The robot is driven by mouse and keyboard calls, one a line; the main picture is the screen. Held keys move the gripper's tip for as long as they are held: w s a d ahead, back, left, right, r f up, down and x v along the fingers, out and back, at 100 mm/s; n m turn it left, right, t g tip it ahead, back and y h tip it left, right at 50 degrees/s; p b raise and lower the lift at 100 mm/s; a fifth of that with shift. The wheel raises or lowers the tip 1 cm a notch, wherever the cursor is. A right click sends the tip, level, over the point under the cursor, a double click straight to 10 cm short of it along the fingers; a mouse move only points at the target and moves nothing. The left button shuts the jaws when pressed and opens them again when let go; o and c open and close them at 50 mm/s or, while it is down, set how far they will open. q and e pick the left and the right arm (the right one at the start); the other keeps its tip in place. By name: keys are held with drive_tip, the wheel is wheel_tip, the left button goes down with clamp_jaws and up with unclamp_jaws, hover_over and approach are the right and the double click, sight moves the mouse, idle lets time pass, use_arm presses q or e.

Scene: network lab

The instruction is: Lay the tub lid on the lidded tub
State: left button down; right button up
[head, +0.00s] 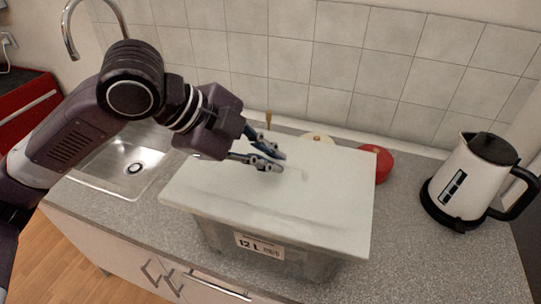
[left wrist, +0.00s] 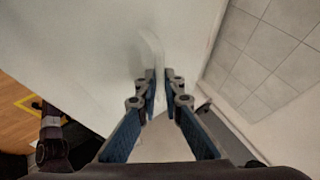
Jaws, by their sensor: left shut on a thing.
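The white tub lid (head: 310,208) is a flat rectangle over the grey tub (head: 315,268), which carries a "12 L" label. The lid covers the tub's top and sticks out past it at the left and front. I cannot tell if it rests on the rim or hangs just above it. My left gripper (head: 274,160) is shut on the lid's low grip at the middle of its top. In the left wrist view the lid (left wrist: 75,50) fills much of the left, with the fingers (left wrist: 158,88) together at the pale grip. My right gripper is not in view.
A white kettle (head: 462,182) with a black lid stands on the counter at the right. A red round thing (head: 382,163) and a cream one (head: 317,138) sit behind the lid. A sink (head: 128,168) with a tap is at the left. Counter between tub and kettle is clear.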

use_arm(q)
drive_tip(key=shift+f, duration=0.25)
drive_tip(key=c, duration=2)
unclamp_jaws()
